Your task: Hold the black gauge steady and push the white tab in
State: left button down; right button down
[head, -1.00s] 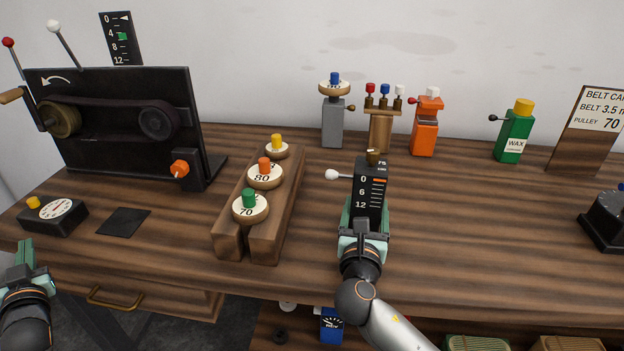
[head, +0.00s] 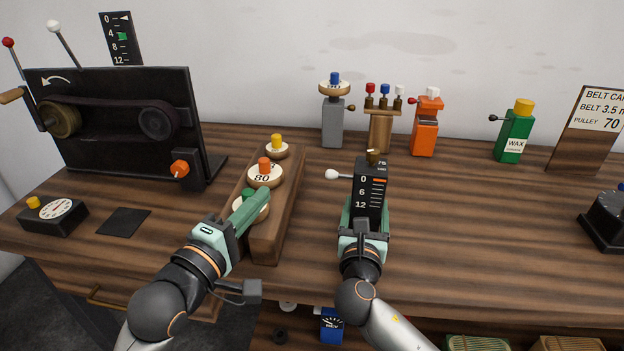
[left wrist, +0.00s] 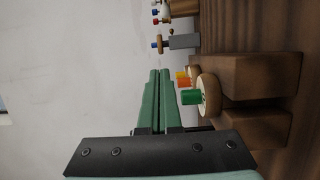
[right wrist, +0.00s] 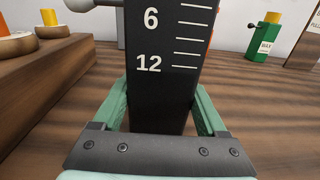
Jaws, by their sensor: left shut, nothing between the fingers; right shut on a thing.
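The black gauge (head: 371,190) stands upright with a scale of 0, 6 and 12 and an orange mark near the 0. It also fills the middle of the right wrist view (right wrist: 160,85). A white tab (head: 332,174) sticks out from its left side near the top. My right gripper (head: 365,222) is shut on the gauge's lower body, a finger on each side. My left gripper (head: 262,198) is shut and empty, over the front of the wooden pulley block, left of the gauge and apart from the tab. Its closed fingers also show in the left wrist view (left wrist: 158,100).
The wooden block (head: 285,215) with several knobbed pulleys stands left of the gauge. The black belt machine (head: 120,120) is at the left. A grey holder (head: 333,125), an orange tool (head: 425,130) and a green wax bottle (head: 514,135) line the back. Table between block and gauge is clear.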

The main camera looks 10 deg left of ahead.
aim_at(333, 175)
pick_arm(q)
jog(key=shift+s+d+f, duration=0.1)
jog(key=shift+d+f, duration=0.2)
jog(key=shift+f, duration=0.25)
pick_arm(e)
jog(key=shift+f, duration=0.2)
pick_arm(q)
jog(key=shift+w+d+f+n, duration=0.1)
jog(key=shift+w+n, duration=0.1)
jog(key=shift+n, duration=0.1)
jog(key=w+d, duration=0.6)
jog(key=w, duration=0.2)
jog(key=shift+w+d, duration=0.4)
